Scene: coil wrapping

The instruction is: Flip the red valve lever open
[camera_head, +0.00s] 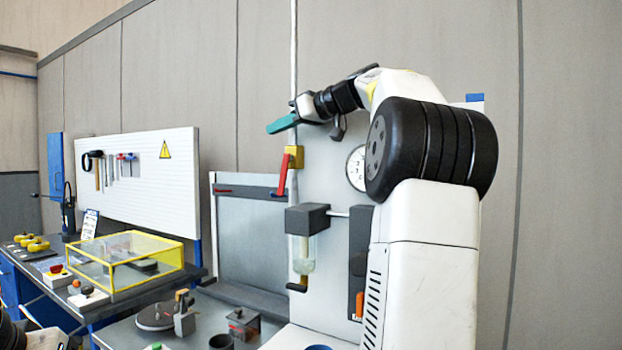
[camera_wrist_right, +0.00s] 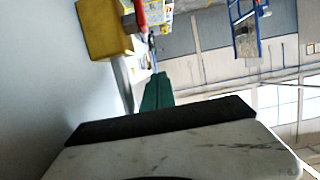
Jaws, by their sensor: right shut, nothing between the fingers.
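The red valve lever (camera_head: 284,175) hangs down, slightly tilted, from a yellow valve body (camera_head: 296,157) on a thin vertical pipe. My right gripper (camera_head: 282,123) is shut and empty, its teal fingers above and slightly left of the valve body, apart from the lever in the picture. In the right wrist view, the yellow valve body (camera_wrist_right: 103,28) is at the upper left with the red lever (camera_wrist_right: 140,14) beside it, partly cut off by the top edge. The teal fingers (camera_wrist_right: 156,92) point up toward them. My left gripper is not in view.
A round gauge (camera_head: 356,168) sits on the panel behind my right arm. Below the valve is a grey block with a clear bowl (camera_head: 303,254). A workbench with a yellow-framed clear box (camera_head: 125,262) and several small parts stands at the left. The air left of the lever is clear.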

